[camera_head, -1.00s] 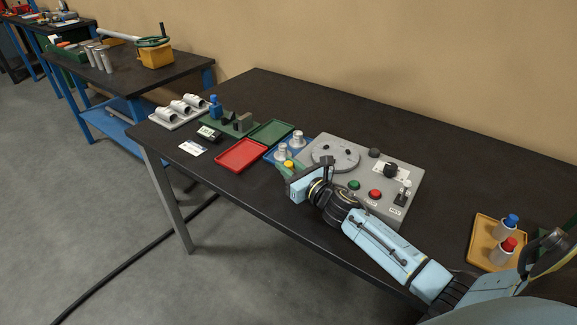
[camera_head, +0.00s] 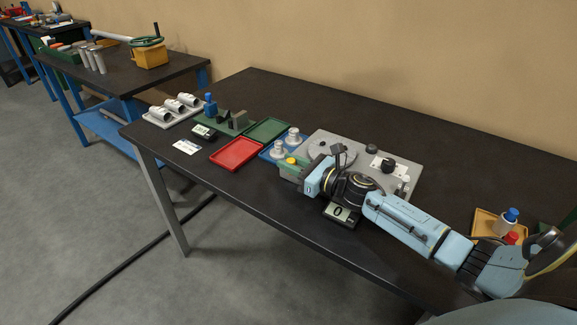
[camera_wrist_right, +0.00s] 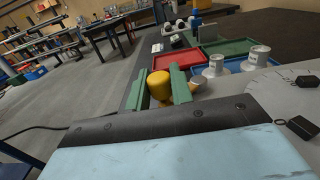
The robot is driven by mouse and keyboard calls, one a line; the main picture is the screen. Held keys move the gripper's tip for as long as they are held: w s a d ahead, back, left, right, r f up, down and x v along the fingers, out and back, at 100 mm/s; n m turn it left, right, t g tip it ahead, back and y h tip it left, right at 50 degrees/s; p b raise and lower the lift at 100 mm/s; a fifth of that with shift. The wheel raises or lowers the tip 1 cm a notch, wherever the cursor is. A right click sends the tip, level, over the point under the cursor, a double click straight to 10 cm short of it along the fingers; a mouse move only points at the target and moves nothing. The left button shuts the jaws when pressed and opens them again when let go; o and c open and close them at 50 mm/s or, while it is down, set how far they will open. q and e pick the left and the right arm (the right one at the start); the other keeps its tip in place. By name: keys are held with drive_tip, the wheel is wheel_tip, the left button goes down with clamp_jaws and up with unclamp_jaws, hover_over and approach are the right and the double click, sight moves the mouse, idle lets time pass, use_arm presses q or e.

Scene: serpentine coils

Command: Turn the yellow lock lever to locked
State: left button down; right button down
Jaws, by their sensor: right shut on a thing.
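A yellow knob, which looks like the end of the yellow lock lever (camera_head: 291,160), shows at the near left corner of the grey control panel (camera_head: 321,147). In the right wrist view the yellow lever's knob (camera_wrist_right: 160,84) stands between the two green fingers of my right gripper (camera_wrist_right: 160,92). The gripper is shut on it. In the head view my right gripper (camera_head: 291,170) reaches in from the right, low over the panel's near edge. My wrist and forearm hide the panel's front part and the lever's base. My left gripper is not in view.
A blue tray (camera_head: 267,155) with metal pieces, a red tray (camera_head: 235,152) and a green tray (camera_head: 268,130) lie left of the panel. A display reading 0 (camera_head: 341,213) stands under my wrist. A yellow tray (camera_head: 484,222) lies far right. The back of the table is clear.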

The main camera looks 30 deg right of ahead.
drive_tip(key=c, duration=1.3)
unclamp_jaws()
drive_tip(key=shift+o, duration=0.2)
drive_tip(key=v, duration=1.3)
drive_tip(key=shift+s+d, duration=0.1)
drive_tip(key=shift+s, duration=0.1)
